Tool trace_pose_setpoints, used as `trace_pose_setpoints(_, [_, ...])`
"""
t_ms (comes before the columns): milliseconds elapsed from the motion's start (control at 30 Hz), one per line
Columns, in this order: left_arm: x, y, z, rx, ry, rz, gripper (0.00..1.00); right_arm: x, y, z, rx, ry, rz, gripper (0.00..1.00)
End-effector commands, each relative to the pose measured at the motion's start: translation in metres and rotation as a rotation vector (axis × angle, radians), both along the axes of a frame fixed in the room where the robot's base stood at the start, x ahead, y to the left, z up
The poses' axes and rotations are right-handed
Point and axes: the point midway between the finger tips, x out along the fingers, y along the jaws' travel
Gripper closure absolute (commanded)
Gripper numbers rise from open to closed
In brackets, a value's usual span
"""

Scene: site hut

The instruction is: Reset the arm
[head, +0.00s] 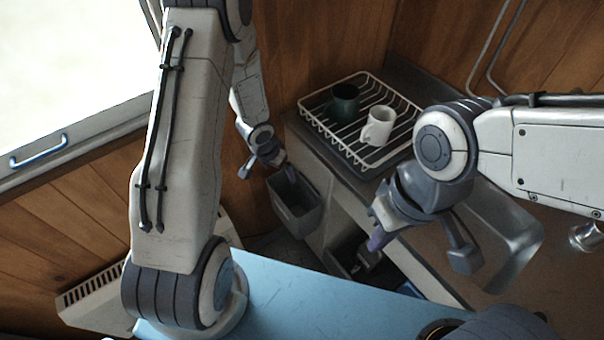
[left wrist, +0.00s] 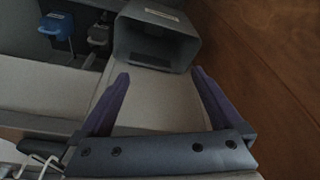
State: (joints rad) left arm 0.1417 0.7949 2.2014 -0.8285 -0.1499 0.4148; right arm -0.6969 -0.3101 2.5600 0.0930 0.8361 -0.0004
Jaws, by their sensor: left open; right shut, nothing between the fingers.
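My left gripper (head: 268,170) is in the back middle of the head view, beside and just above a grey open bin (head: 294,207). Its purple fingers stand wide apart with nothing between them in the left wrist view (left wrist: 160,76), where the bin (left wrist: 155,45) lies beyond the fingertips. My right gripper (head: 377,240) hangs in front of the counter at centre right.
A white wire dish rack (head: 318,121) on the counter holds a dark green mug (head: 343,103) and a white mug (head: 378,126). A metal sink (head: 520,232) is at right. A blue surface (head: 300,300) lies in front. A wooden wall (left wrist: 265,60) stands close right of the left gripper.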

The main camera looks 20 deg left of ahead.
Motion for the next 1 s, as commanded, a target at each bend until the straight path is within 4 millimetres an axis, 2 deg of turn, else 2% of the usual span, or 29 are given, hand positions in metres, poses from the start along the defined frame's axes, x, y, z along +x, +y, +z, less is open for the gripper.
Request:
trace_pose_setpoints(167, [0.000,0.000,0.000,0.000,0.000,-0.001,0.00,0.000,0.000,0.000,0.000,0.000,0.000,1.00])
trace_pose_setpoints(267, [0.001,-0.004,0.007,0.013,-0.004,-0.008,0.00,0.000,0.000,0.000,0.000,0.000,0.000,1.00])
trace_pose_setpoints(367, [0.002,-0.016,0.032,0.053,-0.010,-0.026,0.00,0.000,0.000,0.000,0.000,0.000,0.000,1.00])
trace_pose_setpoints(467, [-0.005,-0.040,0.072,0.110,-0.014,-0.052,0.00,0.000,0.000,0.000,0.000,0.000,0.000,1.00])
trace_pose_setpoints(533, [-0.018,-0.061,0.104,0.145,-0.011,-0.072,0.00,0.000,0.000,0.000,0.000,0.000,0.000,1.00])
trace_pose_setpoints(667, [-0.063,-0.101,0.155,0.167,0.020,-0.117,0.00,0.000,0.000,0.000,0.000,0.000,0.000,1.00])
trace_pose_setpoints(800, [-0.129,-0.137,0.197,0.140,0.079,-0.191,0.00,0.000,0.000,0.000,0.000,0.000,0.000,1.00])
trace_pose_setpoints(900, [-0.177,-0.154,0.217,0.104,0.130,-0.254,0.00,0.000,0.000,0.000,0.000,0.000,0.000,1.00])
trace_pose_setpoints(1000, [-0.216,-0.164,0.230,0.068,0.176,-0.310,0.00,0.000,0.000,0.000,0.000,0.000,0.000,1.00])
